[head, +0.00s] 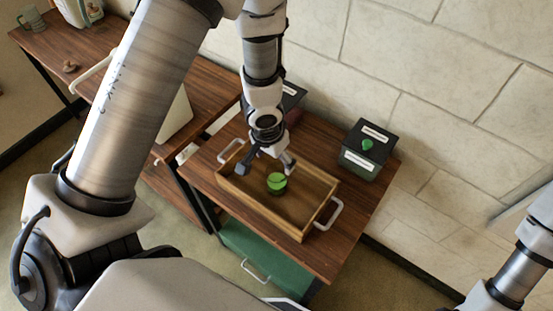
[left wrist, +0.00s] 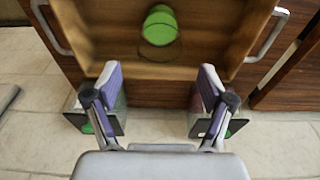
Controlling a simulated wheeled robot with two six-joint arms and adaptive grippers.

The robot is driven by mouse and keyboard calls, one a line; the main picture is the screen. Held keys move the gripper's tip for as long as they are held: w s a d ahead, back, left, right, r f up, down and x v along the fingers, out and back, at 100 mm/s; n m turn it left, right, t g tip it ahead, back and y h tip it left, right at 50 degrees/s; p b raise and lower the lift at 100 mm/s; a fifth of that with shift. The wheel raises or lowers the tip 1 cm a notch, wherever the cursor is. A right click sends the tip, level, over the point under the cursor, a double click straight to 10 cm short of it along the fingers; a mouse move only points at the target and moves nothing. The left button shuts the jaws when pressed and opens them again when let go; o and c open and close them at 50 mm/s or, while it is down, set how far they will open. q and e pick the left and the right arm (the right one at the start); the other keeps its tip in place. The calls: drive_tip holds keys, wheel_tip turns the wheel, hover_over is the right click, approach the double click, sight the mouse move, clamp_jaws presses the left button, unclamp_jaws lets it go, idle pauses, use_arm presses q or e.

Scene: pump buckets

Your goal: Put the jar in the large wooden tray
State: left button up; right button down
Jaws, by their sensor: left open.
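The jar (head: 277,184) is green and stands inside the large wooden tray (head: 323,219), on its floor. In the left wrist view the jar (left wrist: 160,26) shows a bright green top, inside the tray (left wrist: 150,72) near its middle. My left gripper (head: 266,165) is over the tray, with its fingers spread. In the left wrist view the left gripper (left wrist: 158,76) is open and empty, with the jar beyond its fingertips and apart from them. My right arm shows only in part at the lower right, and its gripper is out of view.
The tray lies on a brown wooden table (head: 365,205) with white handles at its ends. A dark labelled box (head: 368,150) with a green knob stands at the back right, and another (head: 292,97) is partly hidden behind my arm. A stone wall (head: 430,90) rises behind.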

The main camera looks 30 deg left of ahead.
use_arm(q)
wheel_tip(320, 180, up, 4)
drive_tip(key=r+p, duration=0.1)
drive_tip(key=p, duration=0.1)
drive_tip(key=s+a+f+n+g, duration=0.1)
drive_tip(key=s+a+f+n, duration=0.1)
drive_tip(key=s+f, duration=1.4)
drive_tip(key=shift+s+a+g, duration=0.3)
drive_tip(key=shift+s+a, duration=0.2)
drive_tip(key=shift+s, duration=0.65)
use_arm(e)
wheel_tip(320, 180, up, 3)
drive_tip(key=shift+r, duration=0.15)
